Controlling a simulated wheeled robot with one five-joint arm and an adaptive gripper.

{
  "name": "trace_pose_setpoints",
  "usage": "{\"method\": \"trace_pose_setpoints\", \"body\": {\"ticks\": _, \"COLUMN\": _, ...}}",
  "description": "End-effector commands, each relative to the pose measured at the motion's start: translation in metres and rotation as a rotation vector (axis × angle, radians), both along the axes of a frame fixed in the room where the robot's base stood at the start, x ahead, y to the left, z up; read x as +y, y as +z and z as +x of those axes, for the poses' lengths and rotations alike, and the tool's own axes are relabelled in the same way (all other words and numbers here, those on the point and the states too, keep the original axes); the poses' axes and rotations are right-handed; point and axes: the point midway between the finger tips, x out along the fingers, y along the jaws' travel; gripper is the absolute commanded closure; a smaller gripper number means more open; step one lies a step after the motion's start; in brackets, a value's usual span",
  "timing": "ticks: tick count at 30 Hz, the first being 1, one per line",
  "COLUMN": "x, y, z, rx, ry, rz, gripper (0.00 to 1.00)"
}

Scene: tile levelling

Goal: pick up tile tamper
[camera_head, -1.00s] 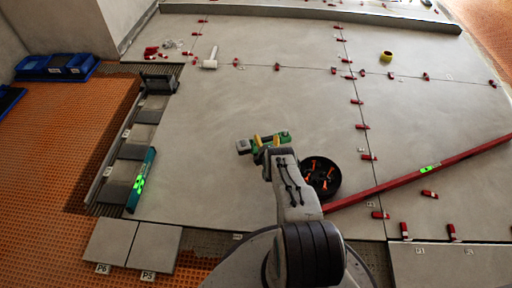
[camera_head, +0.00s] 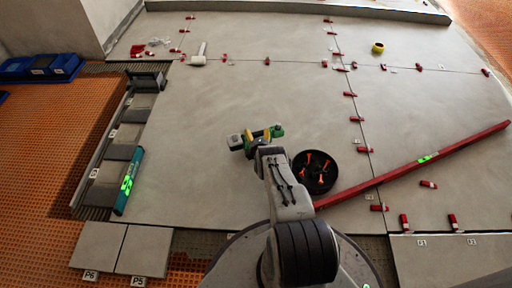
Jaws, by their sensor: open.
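A short tool with a pale grey block at its left end (camera_head: 236,142) and a green end at its right lies at the end of my arm; it looks like the tile tamper. My gripper (camera_head: 258,136) has its two yellow fingers apart, over the middle of this tool. The fingers and wrist hide the tool's middle. I cannot tell whether the fingers are around it or just above it.
A black bucket (camera_head: 298,173) with orange pieces stands just right of my arm. A long red bar (camera_head: 450,147) runs from it to the right. A teal level (camera_head: 129,180) lies left. A white mallet (camera_head: 199,56) and yellow roll (camera_head: 378,47) lie farther back.

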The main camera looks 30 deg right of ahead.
Motion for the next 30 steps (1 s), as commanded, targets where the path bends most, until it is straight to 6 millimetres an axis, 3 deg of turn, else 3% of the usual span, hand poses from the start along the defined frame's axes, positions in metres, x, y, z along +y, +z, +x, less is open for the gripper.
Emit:
{"method": "trace_pose_setpoints", "body": {"ticks": 1, "x": -0.002, "y": -0.008, "z": 0.004, "rx": -0.001, "ry": 0.001, "rz": 0.000, "gripper": 0.28}}
{"method": "trace_pose_setpoints", "body": {"ticks": 12, "x": -0.012, "y": -0.012, "z": 0.023, "rx": -0.001, "ry": 0.001, "rz": 0.000, "gripper": 0.28}}
{"method": "trace_pose_setpoints", "body": {"ticks": 26, "x": -0.013, "y": -0.011, "z": 0.026, "rx": 0.000, "ry": 0.001, "rz": 0.000, "gripper": 0.28}}
{"method": "trace_pose_setpoints", "body": {"ticks": 30, "x": -0.013, "y": -0.011, "z": 0.025, "rx": 0.001, "ry": 0.001, "rz": 0.001, "gripper": 0.40}}
